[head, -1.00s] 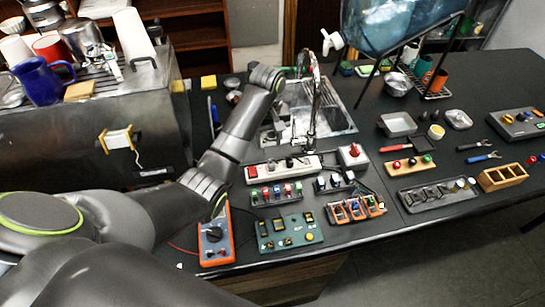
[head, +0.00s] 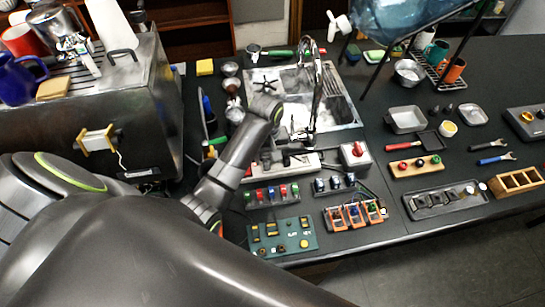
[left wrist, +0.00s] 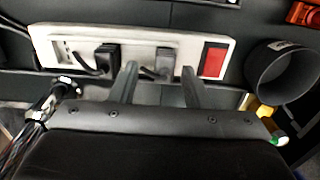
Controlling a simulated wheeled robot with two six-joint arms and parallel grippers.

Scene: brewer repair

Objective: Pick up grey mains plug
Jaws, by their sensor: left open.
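The grey mains plug (left wrist: 164,62) sits in the white power strip (left wrist: 75,47) in the left wrist view, with its cable running down and left. A black plug (left wrist: 106,57) is to its left and a red rocker switch (left wrist: 213,58) to its right. My left gripper (left wrist: 159,75) is open, its fingers pointing at the strip, one on each side of the grey plug in the picture. I cannot tell whether they touch it. In the head view, the strip (head: 308,166) is partly hidden behind my left gripper (head: 293,152). My right gripper is out of view.
The sink (head: 345,110) and its tap (head: 318,85) are just behind the strip. Component racks and a green board (head: 285,240) lie in front. A dark round cup (left wrist: 283,72) is close to my left gripper.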

